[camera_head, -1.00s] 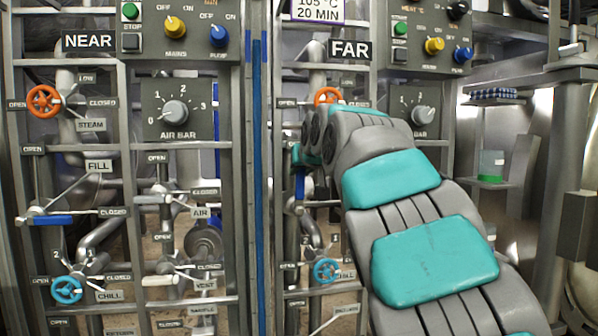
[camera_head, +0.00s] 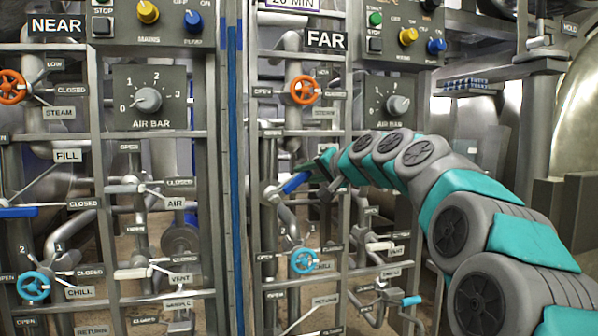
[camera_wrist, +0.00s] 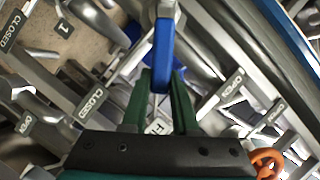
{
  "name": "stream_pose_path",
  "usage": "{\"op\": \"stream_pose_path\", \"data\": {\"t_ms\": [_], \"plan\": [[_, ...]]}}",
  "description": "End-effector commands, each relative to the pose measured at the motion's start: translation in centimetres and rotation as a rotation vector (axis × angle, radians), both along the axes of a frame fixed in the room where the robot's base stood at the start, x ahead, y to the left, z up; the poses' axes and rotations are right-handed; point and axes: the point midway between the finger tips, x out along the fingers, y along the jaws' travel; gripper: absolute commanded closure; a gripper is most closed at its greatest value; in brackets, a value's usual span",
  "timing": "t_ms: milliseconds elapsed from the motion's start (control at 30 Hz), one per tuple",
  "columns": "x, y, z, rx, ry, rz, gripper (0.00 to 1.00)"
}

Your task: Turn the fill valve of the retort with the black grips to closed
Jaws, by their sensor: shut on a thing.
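The fill valve lever of the panel marked FAR (camera_head: 325,39) has a blue handle (camera_head: 296,182) on a grey pivot (camera_head: 271,193). The lever points right and slightly up, short of level. My gripper (camera_head: 318,170) comes from the right and is shut on the blue handle near its free end. In the wrist view, the green jaws (camera_wrist: 160,88) sit on both sides of the blue handle (camera_wrist: 163,50), with a partly hidden FILL tag behind them. My gripper hides the lever's closed tag in the head view. I cannot make out any black grips.
The NEAR panel (camera_head: 57,27) on the left has its own blue fill lever (camera_head: 18,212), lying level. An orange handwheel (camera_head: 304,90) is above my gripper and a light-blue one (camera_head: 302,260) below. Frame bars and pipes crowd around the lever.

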Motion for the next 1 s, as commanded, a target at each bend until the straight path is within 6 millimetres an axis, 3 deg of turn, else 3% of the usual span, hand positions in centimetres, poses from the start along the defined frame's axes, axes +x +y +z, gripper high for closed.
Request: {"op": "stream_pose_path", "data": {"t_ms": [500, 1000], "plan": [[0.5, -1.5, -4.4, 0.434, 0.129, 0.002, 1.00], [0.5, -1.8, -5.9, 0.620, 0.180, -0.001, 1.00]]}}
